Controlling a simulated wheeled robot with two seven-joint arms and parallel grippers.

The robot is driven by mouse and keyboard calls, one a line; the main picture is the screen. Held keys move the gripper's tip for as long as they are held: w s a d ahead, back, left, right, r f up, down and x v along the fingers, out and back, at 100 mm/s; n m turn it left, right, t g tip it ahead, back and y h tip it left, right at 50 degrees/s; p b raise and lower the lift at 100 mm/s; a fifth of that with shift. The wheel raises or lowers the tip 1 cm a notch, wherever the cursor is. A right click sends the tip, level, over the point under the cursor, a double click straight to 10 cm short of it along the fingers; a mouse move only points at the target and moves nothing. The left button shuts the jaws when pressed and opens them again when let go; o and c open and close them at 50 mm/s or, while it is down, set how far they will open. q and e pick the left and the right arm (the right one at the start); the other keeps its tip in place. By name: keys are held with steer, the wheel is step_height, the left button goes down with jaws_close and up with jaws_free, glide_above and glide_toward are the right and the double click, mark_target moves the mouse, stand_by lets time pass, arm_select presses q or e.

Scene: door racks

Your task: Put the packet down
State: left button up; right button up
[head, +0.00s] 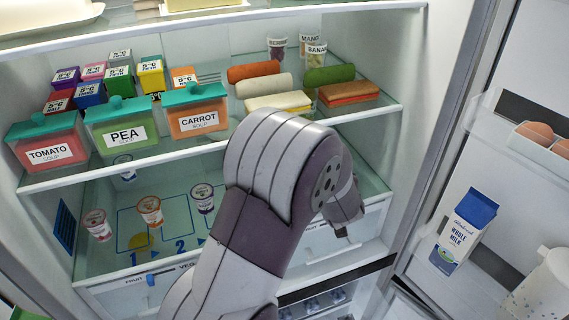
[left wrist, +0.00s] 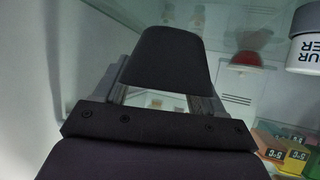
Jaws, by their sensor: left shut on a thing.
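In the left wrist view my left gripper (left wrist: 163,92) is shut on a plain dark block, which I take to be the packet (left wrist: 168,58). The block stands up between the two grey fingers and hides their tips. No label on it shows. In the head view my left arm comes up from the bottom and bends over the middle of the fridge. The packet cannot be made out there. My right gripper is in neither view.
Soup tubs (head: 123,131), small labelled cubes (head: 89,92), rolls (head: 264,85) and sandwiches (head: 349,92) fill much of the middle glass shelf. Yogurt cups (head: 149,211) stand on the shelf below, which has numbered outlines. The open door at right holds milk (head: 464,232) and eggs (head: 536,132).

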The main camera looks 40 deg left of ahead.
arm_select(q)
steer(key=w+a, duration=0.1)
steer(key=a, duration=0.2)
steer(key=w+a+f+p, duration=0.1)
steer(key=w+a, duration=0.1)
steer(key=a, duration=0.2)
steer(key=w+a+f, duration=0.1)
steer(key=w+a, duration=0.1)
steer(key=a, duration=0.1)
steer(key=shift+w+a+p, duration=0.25)
steer(key=shift+a+p, duration=0.05)
steer(key=shift+a, duration=0.05)
step_height(320, 180, down, 4)
steer(key=shift+f+p, duration=0.1)
steer(key=shift+p, duration=0.8)
steer(key=shift+w+a+f, duration=0.15)
steer(key=shift+a+f, duration=0.05)
steer(key=shift+f, duration=0.2)
steer(key=shift+f+b, duration=0.1)
steer(key=shift+b, duration=0.2)
steer(key=o, duration=0.9)
steer(key=shift+d, duration=0.1)
steer(key=o, duration=0.4)
steer(key=shift+o, duration=0.2)
